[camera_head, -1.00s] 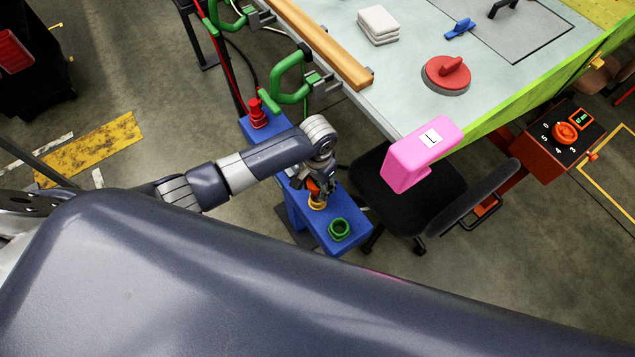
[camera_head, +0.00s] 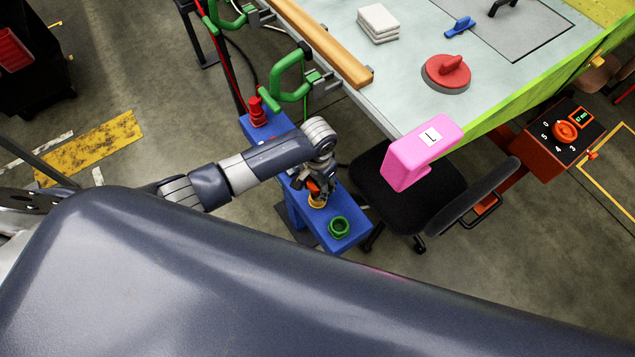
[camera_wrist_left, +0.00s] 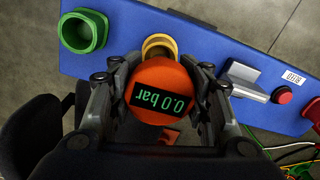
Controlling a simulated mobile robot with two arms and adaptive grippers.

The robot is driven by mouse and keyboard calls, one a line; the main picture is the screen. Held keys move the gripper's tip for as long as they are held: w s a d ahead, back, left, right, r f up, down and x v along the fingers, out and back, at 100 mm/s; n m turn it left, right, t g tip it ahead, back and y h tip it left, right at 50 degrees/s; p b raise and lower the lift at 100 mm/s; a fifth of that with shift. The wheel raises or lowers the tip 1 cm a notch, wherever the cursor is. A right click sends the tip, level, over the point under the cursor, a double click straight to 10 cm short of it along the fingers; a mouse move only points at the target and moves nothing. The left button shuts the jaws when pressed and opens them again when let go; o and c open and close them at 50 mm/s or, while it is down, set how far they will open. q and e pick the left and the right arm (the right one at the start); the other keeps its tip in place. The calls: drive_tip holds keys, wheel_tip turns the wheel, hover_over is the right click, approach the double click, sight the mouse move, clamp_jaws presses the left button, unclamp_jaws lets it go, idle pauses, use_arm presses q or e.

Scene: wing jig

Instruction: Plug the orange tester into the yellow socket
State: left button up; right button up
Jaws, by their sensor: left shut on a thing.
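The orange tester (camera_wrist_left: 160,77) has a round face with a display reading "0.0 bar", upside down in the left wrist view. My left gripper (camera_head: 317,184) is shut on it, one finger on each side; the gripper also shows in the left wrist view (camera_wrist_left: 160,100). The yellow socket (camera_head: 317,202) is on the blue stand (camera_head: 354,216). In the left wrist view the socket's rim (camera_wrist_left: 159,41) shows just beyond the tester, which hides the rest. I cannot tell whether the tester is seated in it or just above it. My right gripper is not in view.
A green socket (camera_head: 339,228) is beside the yellow one, and a red fitting (camera_head: 258,112) stands at the stand's far end. A black chair (camera_head: 405,205) is close on the right. The workbench (camera_head: 400,75) with a pink block (camera_head: 420,152) lies beyond.

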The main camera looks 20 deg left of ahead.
use_arm(q)
drive_tip(key=shift+f, duration=0.15)
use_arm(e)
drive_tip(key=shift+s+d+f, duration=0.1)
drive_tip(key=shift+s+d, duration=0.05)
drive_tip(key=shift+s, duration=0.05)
use_arm(q)
drive_tip(key=shift+f, duration=0.15)
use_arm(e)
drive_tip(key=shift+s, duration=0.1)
use_arm(q)
drive_tip(key=shift+f, duration=0.3)
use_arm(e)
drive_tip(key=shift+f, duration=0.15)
use_arm(q)
drive_tip(key=shift+f+b, duration=0.8)
drive_tip(key=shift+f, duration=0.35)
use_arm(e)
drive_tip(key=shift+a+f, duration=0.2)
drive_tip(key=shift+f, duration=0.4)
use_arm(q)
drive_tip(key=o, duration=1.2)
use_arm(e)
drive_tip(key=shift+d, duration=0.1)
